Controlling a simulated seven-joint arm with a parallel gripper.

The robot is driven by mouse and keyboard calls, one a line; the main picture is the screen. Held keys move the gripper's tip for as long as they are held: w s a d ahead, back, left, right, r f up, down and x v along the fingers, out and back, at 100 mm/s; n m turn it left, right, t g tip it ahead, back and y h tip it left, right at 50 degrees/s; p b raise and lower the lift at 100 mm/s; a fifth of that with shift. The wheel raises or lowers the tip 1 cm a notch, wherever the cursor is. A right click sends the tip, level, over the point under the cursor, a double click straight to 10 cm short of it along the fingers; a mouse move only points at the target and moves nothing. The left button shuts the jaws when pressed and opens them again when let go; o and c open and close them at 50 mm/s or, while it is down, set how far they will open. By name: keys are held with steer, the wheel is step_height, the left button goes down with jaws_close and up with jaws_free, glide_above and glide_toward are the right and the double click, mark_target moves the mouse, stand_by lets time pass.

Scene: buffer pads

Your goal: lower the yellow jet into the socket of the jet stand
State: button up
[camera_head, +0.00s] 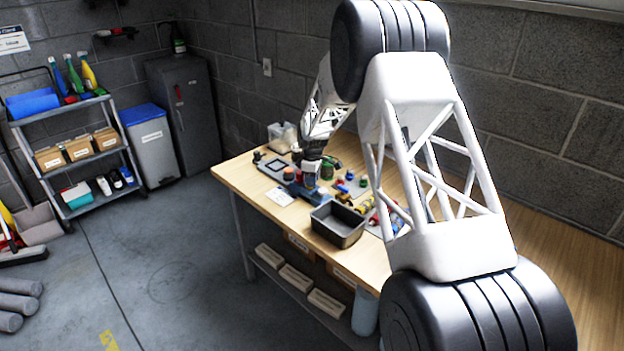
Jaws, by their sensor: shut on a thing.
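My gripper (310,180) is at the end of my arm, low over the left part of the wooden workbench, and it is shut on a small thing. That thing is too small and too hidden here to make out its shape; I take it to be the yellow jet. A blue base (302,192) lies directly below and around the gripper tip; it may be the jet stand. Its socket cannot be seen, and I cannot tell whether the held thing touches it.
A dark open bin (338,224) stands at the bench's front edge, close to the gripper. Several small coloured parts (349,186) lie to the right. A dark square tray (276,169) and a clear container (282,137) are to the left. The bench's right end (570,285) is bare.

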steer(key=shift+f, duration=0.4)
steer(key=o, duration=1)
steer(key=shift+r, duration=0.1)
steer(key=shift+r, duration=3.8)
